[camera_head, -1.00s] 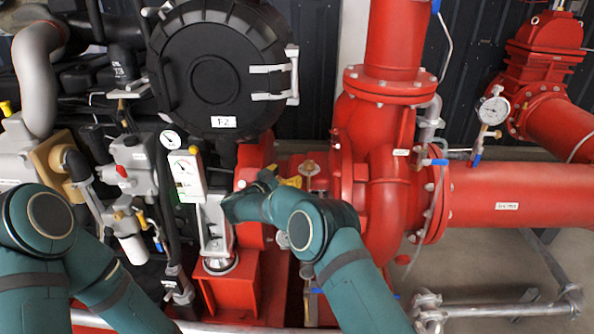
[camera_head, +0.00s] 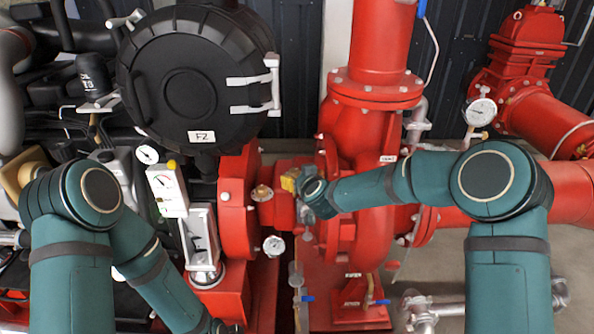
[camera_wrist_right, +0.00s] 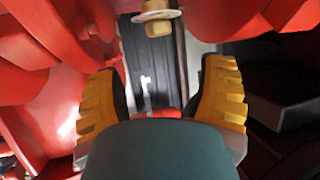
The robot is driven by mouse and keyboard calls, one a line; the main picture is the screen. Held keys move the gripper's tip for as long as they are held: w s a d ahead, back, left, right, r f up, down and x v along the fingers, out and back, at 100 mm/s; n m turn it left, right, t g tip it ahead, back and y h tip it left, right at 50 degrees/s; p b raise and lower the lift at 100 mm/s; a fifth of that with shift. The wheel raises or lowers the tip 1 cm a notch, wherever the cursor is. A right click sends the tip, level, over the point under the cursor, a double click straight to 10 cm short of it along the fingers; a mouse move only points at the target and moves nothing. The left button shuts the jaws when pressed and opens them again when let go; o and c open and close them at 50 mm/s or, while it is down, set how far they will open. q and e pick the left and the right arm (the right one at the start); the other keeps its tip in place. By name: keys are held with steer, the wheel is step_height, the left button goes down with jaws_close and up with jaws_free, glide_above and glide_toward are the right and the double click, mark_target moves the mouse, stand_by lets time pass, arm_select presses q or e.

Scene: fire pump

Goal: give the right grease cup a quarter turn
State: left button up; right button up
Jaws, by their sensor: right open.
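My right gripper (camera_head: 290,181) reaches in from the right, and its yellow fingers cover the spot beside the pump's red casing. In the right wrist view its two fingers (camera_wrist_right: 162,68) stand wide apart with nothing between them. A brass cup with a pale disc (camera_wrist_right: 158,25), which looks like the right grease cup, shows beyond the fingertips near the top middle, apart from both fingers. In the head view this cup is hidden behind the gripper. Another brass cup (camera_head: 262,193) sits on the red housing to its left. My left arm runs to the bottom edge; its fingers are out of view.
The red pump casing (camera_head: 352,125) rises just right of the right gripper. A red flange (camera_head: 238,205) and a small round gauge (camera_head: 275,245) lie left and below. A black round cover (camera_head: 185,85) fills the upper left.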

mark_target(294, 170)
steer(key=b+x, duration=0.1)
steer(key=x, duration=1)
steer(key=shift+w, duration=0.25)
steer(key=c, duration=1.2)
